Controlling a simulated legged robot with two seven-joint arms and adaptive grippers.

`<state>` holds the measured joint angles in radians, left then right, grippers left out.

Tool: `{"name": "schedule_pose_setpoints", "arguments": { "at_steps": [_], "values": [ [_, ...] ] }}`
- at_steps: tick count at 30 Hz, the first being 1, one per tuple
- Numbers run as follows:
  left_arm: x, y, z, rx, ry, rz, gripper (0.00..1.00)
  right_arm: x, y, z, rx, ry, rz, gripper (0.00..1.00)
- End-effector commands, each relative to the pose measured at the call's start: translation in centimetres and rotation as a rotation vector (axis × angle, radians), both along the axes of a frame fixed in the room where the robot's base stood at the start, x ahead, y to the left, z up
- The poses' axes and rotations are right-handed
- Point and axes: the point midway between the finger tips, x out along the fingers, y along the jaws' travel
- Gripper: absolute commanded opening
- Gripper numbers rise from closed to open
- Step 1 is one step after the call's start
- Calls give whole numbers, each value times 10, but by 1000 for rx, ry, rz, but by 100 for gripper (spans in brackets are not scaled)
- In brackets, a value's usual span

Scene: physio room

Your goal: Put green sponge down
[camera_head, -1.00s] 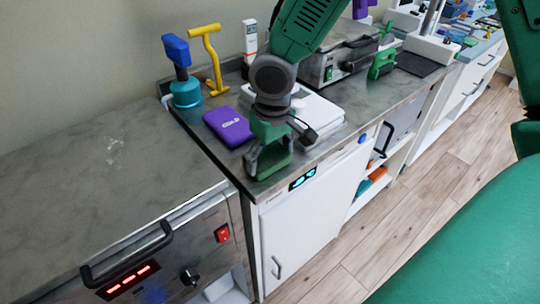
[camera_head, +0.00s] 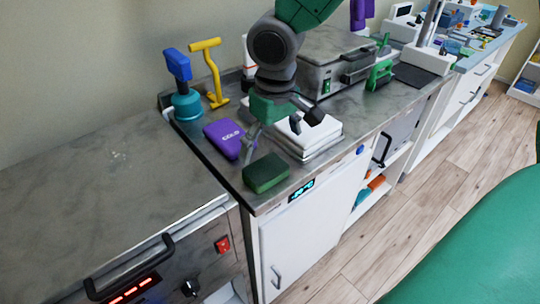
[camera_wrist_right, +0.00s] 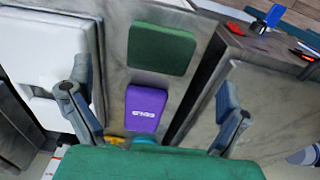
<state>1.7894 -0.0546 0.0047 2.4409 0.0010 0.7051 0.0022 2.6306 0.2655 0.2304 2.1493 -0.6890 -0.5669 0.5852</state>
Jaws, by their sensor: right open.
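The green sponge (camera_head: 266,173) lies flat on the grey worktop, near its front left corner. In the right wrist view the sponge (camera_wrist_right: 161,50) is free of the fingers and lies beyond a purple pack. My right gripper (camera_head: 278,134) is open and empty above the worktop, behind the sponge and apart from it. Its two spread fingers also show in the right wrist view (camera_wrist_right: 155,110). My left gripper is out of view.
The purple cold pack (camera_head: 225,138) lies left of the gripper, and a white device (camera_head: 308,140) stands to the right. A blue-and-teal tool (camera_head: 183,85) and a yellow tool (camera_head: 211,70) stand behind. The lower grey counter (camera_head: 100,190) at left has a clear top.

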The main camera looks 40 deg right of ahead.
Motion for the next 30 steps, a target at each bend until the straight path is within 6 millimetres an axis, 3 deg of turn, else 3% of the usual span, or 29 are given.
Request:
{"name": "schedule_pose_setpoints", "arguments": {
  "at_steps": [3,9,30],
  "values": [
    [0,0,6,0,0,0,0,0,0,23,0,-2,-1,98],
    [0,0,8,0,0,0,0,-2,0,39,1,0,-1,98],
    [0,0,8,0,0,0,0,-3,0,40,1,1,-1,98]
  ]
}}
